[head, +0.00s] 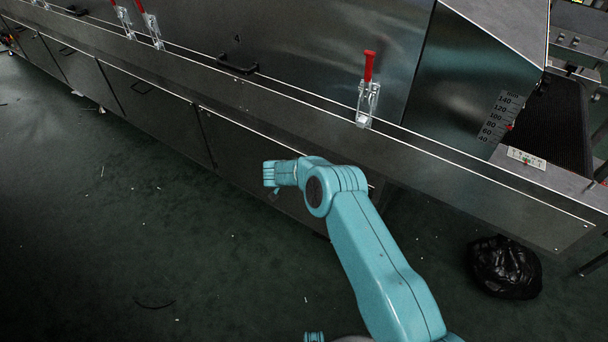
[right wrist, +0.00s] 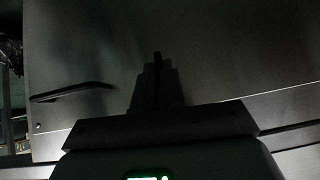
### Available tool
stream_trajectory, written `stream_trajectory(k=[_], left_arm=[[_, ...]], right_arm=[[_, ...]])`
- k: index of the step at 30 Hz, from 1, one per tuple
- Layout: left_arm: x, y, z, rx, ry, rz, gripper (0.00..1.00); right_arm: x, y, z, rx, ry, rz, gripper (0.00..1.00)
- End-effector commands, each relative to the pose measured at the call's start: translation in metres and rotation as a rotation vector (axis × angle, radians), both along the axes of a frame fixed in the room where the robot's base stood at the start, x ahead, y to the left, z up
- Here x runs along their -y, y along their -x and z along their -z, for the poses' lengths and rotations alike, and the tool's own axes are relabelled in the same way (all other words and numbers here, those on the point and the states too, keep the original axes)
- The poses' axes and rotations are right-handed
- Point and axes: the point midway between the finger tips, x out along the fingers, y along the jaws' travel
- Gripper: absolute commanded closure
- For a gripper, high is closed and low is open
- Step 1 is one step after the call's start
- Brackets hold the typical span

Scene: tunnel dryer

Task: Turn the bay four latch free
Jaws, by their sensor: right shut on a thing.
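The figure 4 (head: 238,38) marks a steel panel in the head view. Red-handled upright latches stand along the ledge: one right of the figure (head: 369,75), others to its left (head: 150,25). I cannot tell which belongs to bay four. My right arm reaches in from the bottom; its hand (head: 272,190) points left, below the ledge and apart from the latches in the picture. In the right wrist view my right gripper (right wrist: 155,82) is dark and shut on a thin dark thing (right wrist: 157,58), too dim to identify. My left gripper is not in view.
A black handle (head: 238,66) sits on the panel; a dark handle (right wrist: 72,92) shows in the right wrist view. Cabinet doors line the lower front. A black bag (head: 504,267) lies on the floor at right. The green floor at left is mostly open, with small scraps.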

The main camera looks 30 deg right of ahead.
Motion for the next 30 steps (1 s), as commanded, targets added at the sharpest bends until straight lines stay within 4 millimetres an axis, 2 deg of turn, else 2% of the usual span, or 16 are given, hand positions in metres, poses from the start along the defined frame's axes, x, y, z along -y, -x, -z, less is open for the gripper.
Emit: stream_trajectory(k=[1,6,21,24,30], left_arm=[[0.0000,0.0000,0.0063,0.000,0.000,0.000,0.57],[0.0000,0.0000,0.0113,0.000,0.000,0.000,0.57],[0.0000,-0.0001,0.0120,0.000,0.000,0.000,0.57],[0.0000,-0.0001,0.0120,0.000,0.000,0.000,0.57],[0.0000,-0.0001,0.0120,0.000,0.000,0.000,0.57]], right_arm=[[0.0013,-0.0019,0.0013,-0.009,0.009,0.000,1.00],[0.0009,-0.0022,-0.0005,-0.050,0.023,-0.002,1.00],[0.0006,-0.0018,-0.0021,-0.068,0.027,-0.004,1.00],[0.0005,-0.0016,-0.0019,-0.069,0.027,-0.003,0.65],[0.0000,-0.0012,-0.0011,-0.070,0.026,-0.003,0.65]])
